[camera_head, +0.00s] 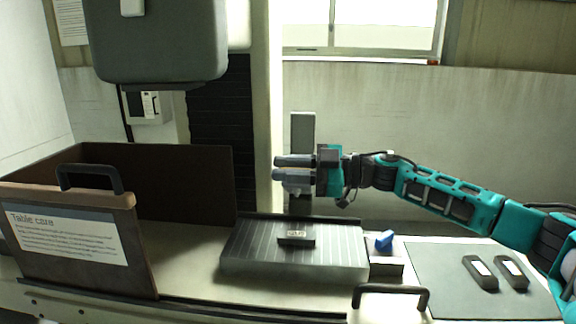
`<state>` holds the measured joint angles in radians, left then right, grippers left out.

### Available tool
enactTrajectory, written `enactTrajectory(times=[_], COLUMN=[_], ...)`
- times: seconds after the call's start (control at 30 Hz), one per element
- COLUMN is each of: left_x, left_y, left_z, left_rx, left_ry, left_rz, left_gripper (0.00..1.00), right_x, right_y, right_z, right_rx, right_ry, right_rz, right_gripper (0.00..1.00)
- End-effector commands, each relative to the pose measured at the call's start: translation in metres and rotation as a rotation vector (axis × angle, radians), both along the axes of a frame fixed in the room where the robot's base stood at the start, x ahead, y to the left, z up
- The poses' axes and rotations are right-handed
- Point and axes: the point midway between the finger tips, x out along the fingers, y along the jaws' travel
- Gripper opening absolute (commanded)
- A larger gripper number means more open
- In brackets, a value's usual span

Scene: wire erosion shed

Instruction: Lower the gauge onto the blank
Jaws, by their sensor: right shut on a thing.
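My right gripper (293,171) comes in from the right, its fingers pointing left, high above the ribbed grey block (345,252). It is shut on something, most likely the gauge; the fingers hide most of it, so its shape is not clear. My left gripper is not in view.
A dark open-topped box with a "Table care" sign (70,238) stands at left. A grey machine head (158,45) hangs above it. A blue piece (384,241) sits right of the ribbed block. Two dark labelled pieces (480,273) (511,272) lie on a grey mat (435,262).

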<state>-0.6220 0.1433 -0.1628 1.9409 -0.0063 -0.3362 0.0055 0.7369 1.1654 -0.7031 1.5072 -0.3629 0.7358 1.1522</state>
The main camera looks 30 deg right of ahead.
Motion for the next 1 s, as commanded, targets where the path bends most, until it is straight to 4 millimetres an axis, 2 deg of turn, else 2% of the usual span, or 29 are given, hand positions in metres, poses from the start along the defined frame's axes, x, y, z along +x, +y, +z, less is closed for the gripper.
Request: enactTrajectory(times=[0.23, 0.27, 0.43, 0.77, 0.87, 1.0], left_x=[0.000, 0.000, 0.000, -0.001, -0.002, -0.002], left_y=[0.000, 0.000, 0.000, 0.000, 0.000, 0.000], left_z=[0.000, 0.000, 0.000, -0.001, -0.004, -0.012], left_rx=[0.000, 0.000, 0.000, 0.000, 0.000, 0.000], left_ry=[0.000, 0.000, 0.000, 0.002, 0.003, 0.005], left_rz=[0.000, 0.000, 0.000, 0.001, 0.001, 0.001], left_gripper=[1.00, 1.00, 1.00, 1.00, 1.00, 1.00], right_x=[0.001, 0.002, 0.001, -0.001, -0.006, -0.023], right_y=[-0.002, -0.002, -0.002, -0.004, -0.012, -0.034], right_z=[0.000, 0.000, 0.000, 0.000, -0.002, -0.004], right_rx=[0.004, 0.003, 0.002, 0.000, -0.002, -0.005], right_ry=[0.003, 0.004, 0.002, 0.001, 0.003, 0.005], right_rz=[-0.008, -0.009, -0.007, -0.005, -0.008, -0.009], right_gripper=[0.00, 0.24, 0.40, 0.40, 0.40, 0.40])
